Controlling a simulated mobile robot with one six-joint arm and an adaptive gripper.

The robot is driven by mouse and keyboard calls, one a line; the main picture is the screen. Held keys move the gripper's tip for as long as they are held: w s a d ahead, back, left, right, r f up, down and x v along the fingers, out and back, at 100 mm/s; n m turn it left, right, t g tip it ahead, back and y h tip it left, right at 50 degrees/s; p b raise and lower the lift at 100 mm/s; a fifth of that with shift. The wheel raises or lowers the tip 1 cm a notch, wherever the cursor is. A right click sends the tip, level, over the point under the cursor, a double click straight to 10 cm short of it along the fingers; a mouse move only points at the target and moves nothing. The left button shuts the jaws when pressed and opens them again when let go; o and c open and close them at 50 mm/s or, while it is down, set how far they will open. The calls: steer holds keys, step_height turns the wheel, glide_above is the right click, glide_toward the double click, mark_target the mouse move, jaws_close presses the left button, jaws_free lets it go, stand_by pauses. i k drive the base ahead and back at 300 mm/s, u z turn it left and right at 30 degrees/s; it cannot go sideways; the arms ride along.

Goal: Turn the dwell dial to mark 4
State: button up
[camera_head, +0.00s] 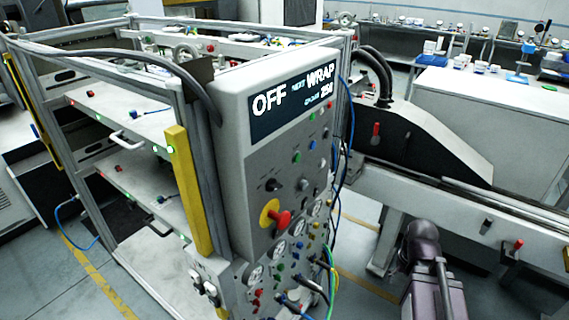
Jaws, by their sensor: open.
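The grey control panel (240,150) stands in the middle of the head view, turned partly to the right. It carries a black knob (272,185) and a grey knob (304,185) above a red rotary handle (281,218) on a yellow plate. Their labels and marks are too small to read, so I cannot tell which one is the dwell dial or where it points. The display (290,98) above them reads OFF, NEXT WRAP and a number that looks like 250. My gripper is not in view.
Small coloured buttons, gauges and cables (325,270) crowd the lower panel. A metal frame with shelves (120,190) stands to the left, with a yellow bar (188,190) beside the panel.

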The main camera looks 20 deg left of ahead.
mark_target(303, 184)
steer(key=z, duration=0.4)
steer(key=k, duration=0.85)
steer(key=u, duration=0.35)
